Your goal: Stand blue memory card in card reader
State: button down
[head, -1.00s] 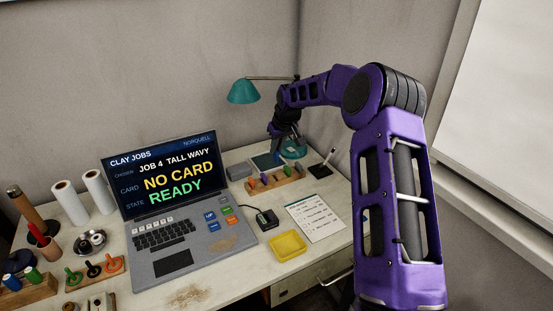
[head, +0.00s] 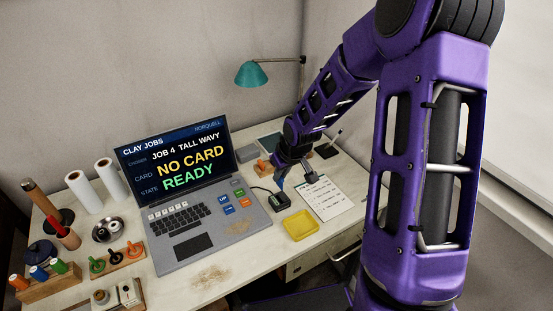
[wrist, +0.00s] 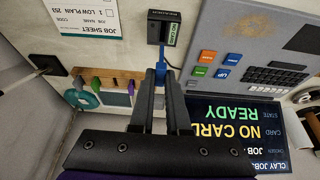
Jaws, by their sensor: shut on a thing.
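The blue memory card (wrist: 161,72) is between my gripper's fingertips (wrist: 160,92), its end sticking out beyond them. In the head view the blue card (head: 281,183) shows just below my gripper (head: 290,172). My gripper is shut on it. The card reader (head: 271,198) is a small black box on the desk, right of the laptop; it also shows in the wrist view (wrist: 158,28). The card is close to the reader in both views; I cannot tell whether they touch. The laptop screen (head: 180,165) reads NO CARD, READY.
A wooden rack (wrist: 108,81) holds several other coloured cards; my gripper partly hides it in the head view. A yellow tray (head: 301,225) and a job sheet (head: 328,197) lie near the reader. A teal lamp (head: 251,73) stands behind.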

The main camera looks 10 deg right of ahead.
aim_at(282, 188)
jog(key=shift+s+f+b, duration=0.15)
jog(key=shift+f+b, duration=1.85)
jog(key=shift+f, duration=0.35)
jog(key=shift+f, duration=0.1)
jog(key=shift+f+b, duration=0.8)
jog(key=shift+f, duration=0.2)
jog(key=c, duration=0.5)
grip_release()
jog(key=shift+r, duration=0.15)
jog(key=shift+r+p, duration=3.15)
jog(key=shift+r, duration=0.3)
